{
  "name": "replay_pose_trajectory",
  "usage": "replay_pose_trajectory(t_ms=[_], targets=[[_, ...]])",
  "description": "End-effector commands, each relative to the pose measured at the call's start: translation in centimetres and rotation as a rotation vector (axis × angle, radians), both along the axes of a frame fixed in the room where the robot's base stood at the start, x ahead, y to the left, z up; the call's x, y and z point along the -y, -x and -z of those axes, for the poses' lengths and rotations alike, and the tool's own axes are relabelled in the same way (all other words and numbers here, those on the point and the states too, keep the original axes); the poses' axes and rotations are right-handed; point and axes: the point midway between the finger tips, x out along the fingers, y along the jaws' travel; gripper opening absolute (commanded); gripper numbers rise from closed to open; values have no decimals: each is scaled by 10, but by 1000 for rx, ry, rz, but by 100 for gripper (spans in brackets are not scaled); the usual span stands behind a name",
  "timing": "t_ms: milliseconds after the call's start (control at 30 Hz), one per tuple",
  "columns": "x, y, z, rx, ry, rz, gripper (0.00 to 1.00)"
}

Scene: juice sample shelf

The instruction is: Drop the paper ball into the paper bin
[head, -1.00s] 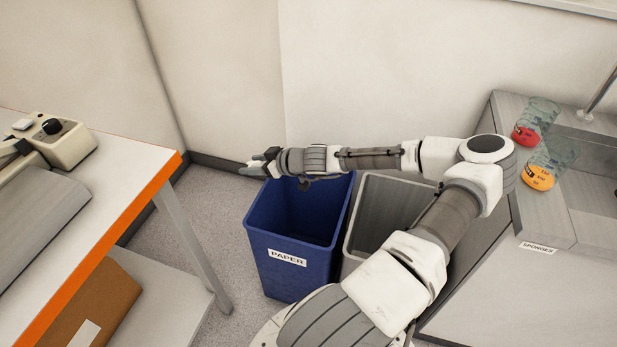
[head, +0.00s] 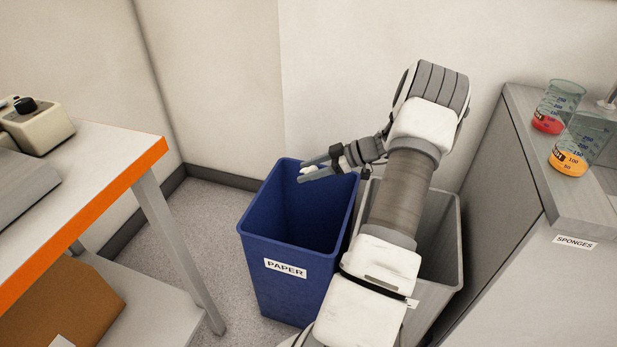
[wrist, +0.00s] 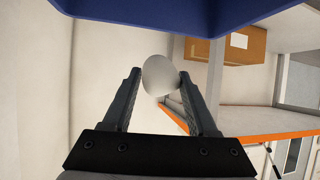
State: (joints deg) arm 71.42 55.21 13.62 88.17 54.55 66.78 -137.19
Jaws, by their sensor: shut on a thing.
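The paper bin (head: 285,288) is a blue bin with a white PAPER label, standing on the floor in the middle of the head view. Its blue rim shows at the top of the wrist view (wrist: 160,14). My gripper (head: 306,172) is above the bin's opening, near its back right side, pointing left. In the wrist view my gripper (wrist: 158,80) is shut on the paper ball (wrist: 159,75), a whitish round ball between the fingertips. In the head view the ball (head: 308,170) is small and partly hidden by the fingers.
A grey bin (head: 440,237) stands right of the blue bin, partly behind my arm. A counter with a SPONGES label and beakers of red (head: 553,105) and orange (head: 577,150) liquid is at the right. An orange-edged table (head: 95,205) is at the left; walls are behind.

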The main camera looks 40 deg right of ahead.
Motion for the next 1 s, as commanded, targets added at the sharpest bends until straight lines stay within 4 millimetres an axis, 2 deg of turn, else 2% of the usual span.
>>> replay_pose_trajectory(t_ms=[500, 933, 967, 1000], targets=[[0, 1, 52, -2, -2, -1, 6], [0, 1, 59, -1, -3, -1, 6], [0, 1, 59, -1, -3, -1, 64], [0, 1, 59, -1, -3, -1, 71]])
